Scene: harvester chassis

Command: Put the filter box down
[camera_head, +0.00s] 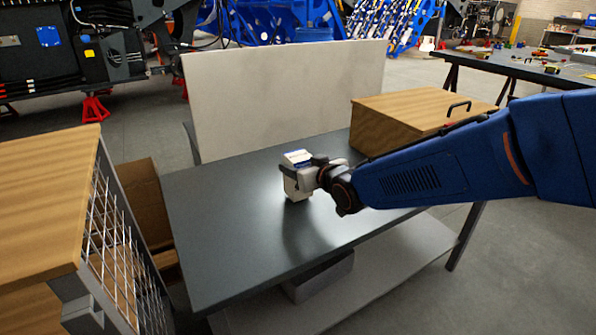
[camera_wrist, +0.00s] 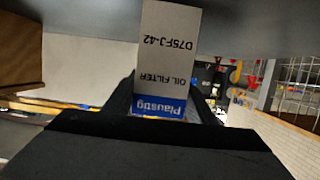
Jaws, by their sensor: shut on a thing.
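The filter box (camera_head: 297,187) is a small white carton with a blue band at its top. It is upright at the middle of the dark table (camera_head: 225,240). I cannot tell whether its base touches the tabletop. My gripper (camera_head: 308,171) is shut on the box from the right, and its fingers cover part of the box's sides. In the wrist view the box (camera_wrist: 168,50) appears upside down, with "OIL FILTER" and "D75FJ-42" on its white face. My gripper also shows there as dark fingers (camera_wrist: 160,100) on both sides of the box.
A wooden box with a handle (camera_head: 385,125) stands on the table's back right. A pale panel (camera_head: 285,95) rises behind the table. A wooden cabinet with a wire mesh side (camera_head: 50,190) is at the left. The tabletop's left and front areas are clear.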

